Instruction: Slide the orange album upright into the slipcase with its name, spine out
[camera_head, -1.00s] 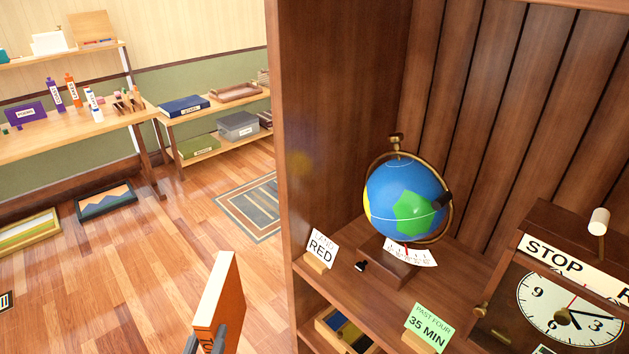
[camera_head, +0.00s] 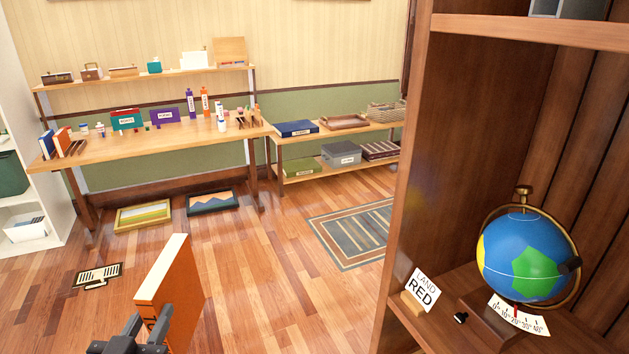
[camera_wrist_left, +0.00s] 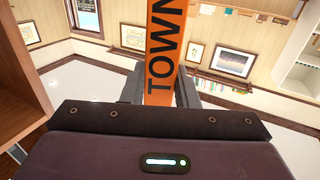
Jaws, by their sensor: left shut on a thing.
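The orange album (camera_head: 172,292) stands upright in my left gripper (camera_head: 152,330) at the bottom of the head view. Its pale page edges and part of its lettered spine show. In the left wrist view the album's orange spine (camera_wrist_left: 162,48) reads TOWN and sits between the two dark fingers of my left gripper (camera_wrist_left: 160,90), which is shut on it. The album is held in the air, clear of the furniture. I cannot make out a slipcase named TOWN in these views. My right gripper is not in view.
A brown wooden cabinet (camera_head: 462,120) with a globe (camera_head: 522,258) and a LAND RED card (camera_head: 421,289) stands at the right. A long worktable (camera_head: 110,152) with books, labelled boxes and bottles stands at the back left. A low shelf (camera_head: 340,134) and rug (camera_head: 352,232) lie beyond open wooden floor.

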